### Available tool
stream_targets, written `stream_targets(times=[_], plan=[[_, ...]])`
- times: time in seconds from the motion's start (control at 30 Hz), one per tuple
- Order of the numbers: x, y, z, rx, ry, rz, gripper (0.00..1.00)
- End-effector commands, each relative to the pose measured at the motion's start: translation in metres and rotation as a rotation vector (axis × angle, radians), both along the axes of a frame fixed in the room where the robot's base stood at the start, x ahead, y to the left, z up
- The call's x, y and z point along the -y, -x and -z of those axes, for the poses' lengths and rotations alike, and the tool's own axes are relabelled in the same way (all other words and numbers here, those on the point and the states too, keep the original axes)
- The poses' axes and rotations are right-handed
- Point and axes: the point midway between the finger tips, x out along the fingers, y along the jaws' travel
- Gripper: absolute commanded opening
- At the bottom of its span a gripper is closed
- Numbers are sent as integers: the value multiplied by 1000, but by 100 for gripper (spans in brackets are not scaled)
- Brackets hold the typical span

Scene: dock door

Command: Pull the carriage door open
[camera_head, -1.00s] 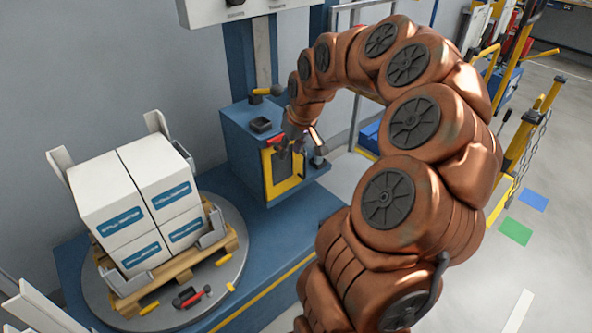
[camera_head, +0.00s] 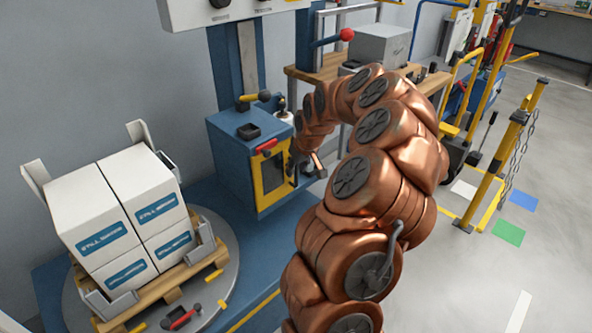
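The carriage is a blue box (camera_head: 228,160) on a mast beside the turntable. Its door (camera_head: 271,172) has a yellow frame around a dark window and looks shut. A red handle (camera_head: 266,146) sits at the top left of the door. My gripper (camera_head: 312,168) hangs just right of the door, apart from the red handle. Its fingers are small and partly hidden by my arm, so I cannot tell whether they are open or shut.
White boxes (camera_head: 125,205) on a wooden pallet stand on a round turntable (camera_head: 228,285) at left. A workbench (camera_head: 330,68) with a grey box (camera_head: 381,45) is behind my arm. A yellow post with chains (camera_head: 513,150) stands at right. The floor at right is mostly clear.

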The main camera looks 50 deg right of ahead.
Motion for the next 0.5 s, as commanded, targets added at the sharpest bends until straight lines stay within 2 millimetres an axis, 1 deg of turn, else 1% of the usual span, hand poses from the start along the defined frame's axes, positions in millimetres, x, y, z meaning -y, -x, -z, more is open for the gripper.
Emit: stream_targets(times=[0.1, 0.37, 0.5], plan=[[1, -3, 7, 1, 1, 0, 37], [1, -3, 7, 1, 1, 0, 37], [1, -3, 7, 1, 1, 0, 23]])
